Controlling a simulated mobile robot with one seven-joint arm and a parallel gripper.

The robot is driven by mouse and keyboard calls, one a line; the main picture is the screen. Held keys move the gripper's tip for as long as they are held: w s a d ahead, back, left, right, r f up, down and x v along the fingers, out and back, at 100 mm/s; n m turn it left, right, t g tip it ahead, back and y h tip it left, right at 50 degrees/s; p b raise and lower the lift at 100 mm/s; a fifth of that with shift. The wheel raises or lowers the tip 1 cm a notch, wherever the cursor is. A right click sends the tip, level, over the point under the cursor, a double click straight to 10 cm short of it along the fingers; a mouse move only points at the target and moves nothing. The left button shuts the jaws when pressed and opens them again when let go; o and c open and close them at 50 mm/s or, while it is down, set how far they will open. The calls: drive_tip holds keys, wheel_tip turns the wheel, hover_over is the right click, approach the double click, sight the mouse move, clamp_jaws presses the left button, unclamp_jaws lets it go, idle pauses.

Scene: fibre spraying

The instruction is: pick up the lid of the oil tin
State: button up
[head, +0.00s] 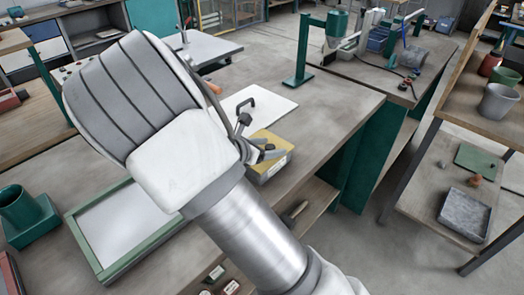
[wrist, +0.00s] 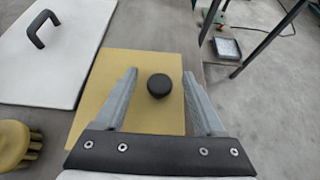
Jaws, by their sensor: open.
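My gripper (wrist: 172,75) is open and empty above the lid. I cannot tell how far the fingertips are above the lid.
A white board (wrist: 60,55) with a black handle (wrist: 42,28) lies left of the tin. A green-framed white panel (head: 125,235) is on the near bench. The bench edge and floor are to the right.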

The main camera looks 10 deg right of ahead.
drive_tip(key=shift+w+d+f, duration=0.1)
drive_tip(key=shift+d, duration=0.05)
clamp_jaws()
idle(0.5)
